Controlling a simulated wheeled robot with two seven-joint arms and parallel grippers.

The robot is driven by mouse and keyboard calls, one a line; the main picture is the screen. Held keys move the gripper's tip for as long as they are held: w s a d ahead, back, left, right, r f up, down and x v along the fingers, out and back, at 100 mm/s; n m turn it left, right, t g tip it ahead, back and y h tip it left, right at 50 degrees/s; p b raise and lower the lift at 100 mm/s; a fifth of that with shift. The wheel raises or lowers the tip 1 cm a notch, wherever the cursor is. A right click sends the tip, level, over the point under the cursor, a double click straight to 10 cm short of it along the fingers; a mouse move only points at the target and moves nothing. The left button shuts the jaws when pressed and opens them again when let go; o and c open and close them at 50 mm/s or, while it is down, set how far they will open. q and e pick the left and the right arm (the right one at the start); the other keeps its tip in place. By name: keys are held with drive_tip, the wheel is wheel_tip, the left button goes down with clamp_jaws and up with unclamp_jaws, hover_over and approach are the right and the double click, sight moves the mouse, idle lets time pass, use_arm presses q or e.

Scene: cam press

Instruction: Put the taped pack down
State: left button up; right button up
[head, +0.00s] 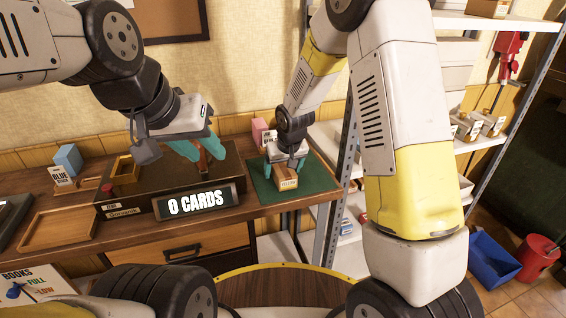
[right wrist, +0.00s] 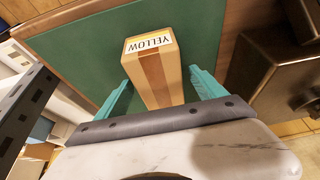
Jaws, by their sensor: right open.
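The taped pack (head: 287,180) is a tan block with a brown tape strip and a label reading YELLOW. It sits on the green mat (head: 262,188) at the right end of the counter; the right wrist view shows the pack (right wrist: 155,75) on the mat (right wrist: 85,60). My right gripper (head: 286,166) is open around the pack, with a teal finger on each side and visible gaps in the right wrist view (right wrist: 160,95). My left gripper (head: 198,147) is over the press with teal fingers by a brown upright part; whether it grips that part is unclear.
The dark press (head: 150,190) with a sign (head: 195,202) reading 0 CARDS stands left of the mat. A blue block (head: 68,159), a pink block (head: 259,130) and a wooden tray (head: 58,230) are on the counter. A metal shelf post (head: 342,150) stands close right of the mat.

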drive_tip(key=shift+f, duration=0.25)
idle(0.4)
clamp_jaws()
